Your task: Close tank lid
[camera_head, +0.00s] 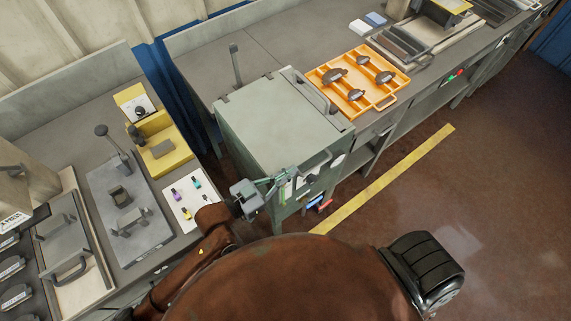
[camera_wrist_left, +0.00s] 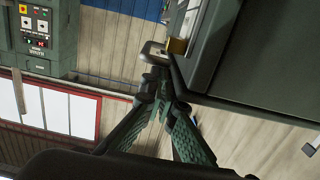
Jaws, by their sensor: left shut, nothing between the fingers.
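The tank (camera_head: 275,115) is a grey-green box in the middle of the head view. Its lid (camera_head: 282,108) looks flat across the top; I cannot tell whether it is fully seated. A handle (camera_head: 318,161) shows at the front edge. My left gripper (camera_head: 288,174) is at the tank's upper front edge, close to the handle, shut and empty. In the left wrist view its fingers (camera_wrist_left: 162,88) come together beside the tank's dark edge (camera_wrist_left: 205,88), near a metal loop (camera_wrist_left: 152,52). Contact is unclear. My right gripper is not in view.
An orange tray (camera_head: 393,95) with several dark brake shoes is on the bench right of the tank. A yellow fixture (camera_head: 172,150) and a white board (camera_head: 190,212) with small coloured items are on the left bench. Open floor (camera_head: 480,190) with a yellow line lies to the right.

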